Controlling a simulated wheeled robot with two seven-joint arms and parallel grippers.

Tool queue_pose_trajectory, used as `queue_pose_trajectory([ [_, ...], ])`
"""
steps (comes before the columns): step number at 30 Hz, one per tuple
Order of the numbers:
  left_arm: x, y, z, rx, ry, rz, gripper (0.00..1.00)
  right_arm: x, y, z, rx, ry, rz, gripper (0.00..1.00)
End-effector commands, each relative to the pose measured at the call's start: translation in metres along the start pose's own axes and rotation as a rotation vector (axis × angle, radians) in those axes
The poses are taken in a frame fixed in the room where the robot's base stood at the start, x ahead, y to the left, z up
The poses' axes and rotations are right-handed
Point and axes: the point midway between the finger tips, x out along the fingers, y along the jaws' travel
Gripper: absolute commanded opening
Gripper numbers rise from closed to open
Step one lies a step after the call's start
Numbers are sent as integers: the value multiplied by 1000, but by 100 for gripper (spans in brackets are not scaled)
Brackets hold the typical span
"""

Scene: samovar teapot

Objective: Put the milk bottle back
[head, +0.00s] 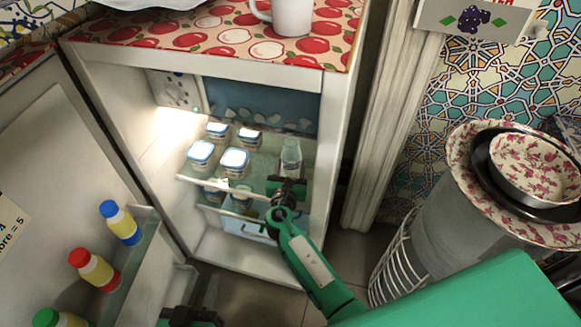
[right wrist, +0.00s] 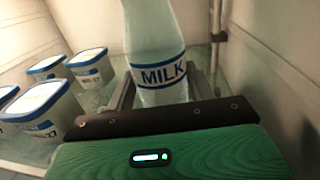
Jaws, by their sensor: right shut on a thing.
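The milk bottle (head: 291,156) is clear-white with a blue-edged MILK label, upright inside the open fridge at the right of the upper glass shelf (head: 264,189). It also shows in the right wrist view (right wrist: 158,75), between the fingers. My right gripper (head: 288,183) is shut on its lower part, reaching in over the shelf's front edge. The bottle's base is hidden, so I cannot tell whether it touches the shelf. My left gripper (head: 192,314) shows only partly at the bottom edge of the head view, outside the fridge; its fingers are unclear.
Several white tubs (head: 201,155) stand on the shelf left of the bottle; they also show in the wrist view (right wrist: 42,105). The fridge's right wall is close to the bottle. The open door (head: 50,150) holds colored bottles (head: 95,270). A bin with bowls (head: 535,168) stands right.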

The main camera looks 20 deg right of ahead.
Motion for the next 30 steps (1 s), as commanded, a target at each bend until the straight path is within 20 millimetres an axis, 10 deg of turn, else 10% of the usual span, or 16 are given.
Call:
queue_pose_trajectory([
  [5, 1, -1, -3, 3, 21, -2, 26, 0, 0, -1, 0, -2, 0, 21],
  [6, 1, -1, -5, 3, 26, -2, 26, 0, 0, -1, 0, 0, 0, 62],
  [9, 1, -1, -5, 3, 25, -2, 26, 0, 0, -1, 0, 0, 0, 76],
  [21, 0, 0, -2, -1, -9, 0, 26, 0, 0, 3, 0, 0, 0, 76],
  [30, -7, -3, 15, 2, -151, -13, 26, -63, 0, 2, 0, 4, 2, 76],
])
